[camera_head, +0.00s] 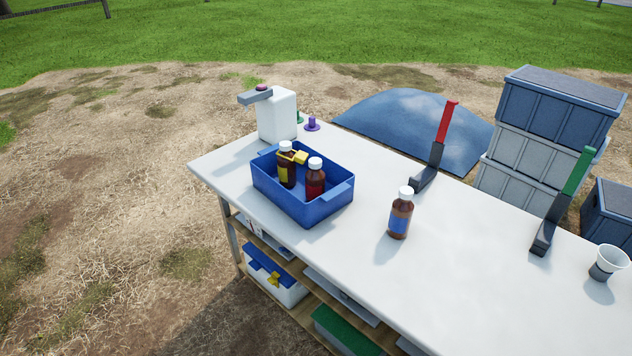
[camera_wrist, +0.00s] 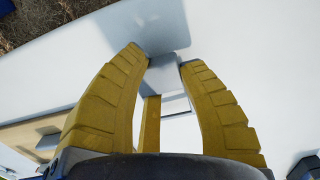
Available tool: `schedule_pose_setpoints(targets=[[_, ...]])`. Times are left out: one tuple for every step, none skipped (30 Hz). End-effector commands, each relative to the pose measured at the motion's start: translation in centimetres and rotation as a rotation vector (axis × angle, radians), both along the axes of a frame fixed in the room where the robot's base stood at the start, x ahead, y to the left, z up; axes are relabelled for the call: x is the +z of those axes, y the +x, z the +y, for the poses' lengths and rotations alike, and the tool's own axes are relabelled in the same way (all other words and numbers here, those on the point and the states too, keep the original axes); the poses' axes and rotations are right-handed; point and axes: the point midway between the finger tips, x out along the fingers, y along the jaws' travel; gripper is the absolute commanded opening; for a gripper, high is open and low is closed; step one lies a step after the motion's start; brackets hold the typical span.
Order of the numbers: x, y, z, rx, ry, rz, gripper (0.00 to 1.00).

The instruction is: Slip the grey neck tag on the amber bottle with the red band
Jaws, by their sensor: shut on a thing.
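The amber bottle with the red band (camera_head: 315,180) stands upright in the blue crate (camera_head: 300,208) and has a white cap. Beside it in the crate stands an amber bottle with a yellow band (camera_head: 285,170), with a yellow tag (camera_head: 299,157) at its neck. My gripper (camera_wrist: 168,72) shows only in the wrist view. Its yellow fingers are shut on a light grey piece, which looks like the grey neck tag (camera_wrist: 174,80), held over the white table. Its lower part is partly hidden by my gripper.
An amber bottle with a blue band (camera_head: 400,218) stands on the white table (camera_head: 345,250). A white block with a grey bar on top (camera_head: 277,118) stands behind the crate. Red-handled (camera_head: 446,125) and green-handled (camera_head: 578,172) tools and a cup (camera_head: 611,258) are to the right.

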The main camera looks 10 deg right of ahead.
Motion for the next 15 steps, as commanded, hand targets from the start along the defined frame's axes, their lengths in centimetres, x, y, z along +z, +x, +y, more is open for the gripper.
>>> schedule_pose_setpoints(targets=[[0.7,0.0,0.0,0.0,-0.001,0.0,0.12],[0.9,0.0,0.0,0.0,-0.001,0.0,0.12],[1.2,0.0,0.0,0.0,-0.001,0.0,0.12],[1.4,0.0,0.0,0.0,-0.001,0.0,0.12],[1.6,0.0,0.0,0.0,-0.001,0.0,0.12],[1.9,0.0,0.0,0.0,-0.001,0.0,0.12],[2.1,0.0,0.0,0.0,-0.001,0.0,0.12],[2.3,0.0,-0.1,0.0,-0.001,0.0,0.12],[2.6,0.0,-0.1,0.0,-0.001,0.0,0.12],[2.8,0.0,-0.1,0.0,-0.001,0.0,0.12],[3.0,0.0,-0.1,0.0,-0.001,0.0,0.12],[3.3,0.0,-0.1,0.0,-0.001,0.0,0.12],[3.5,0.0,0.0,0.0,-0.001,0.0,0.12],[3.7,0.0,0.0,0.0,-0.001,0.0,0.12],[3.9,0.0,0.0,0.0,-0.001,0.0,0.12]])
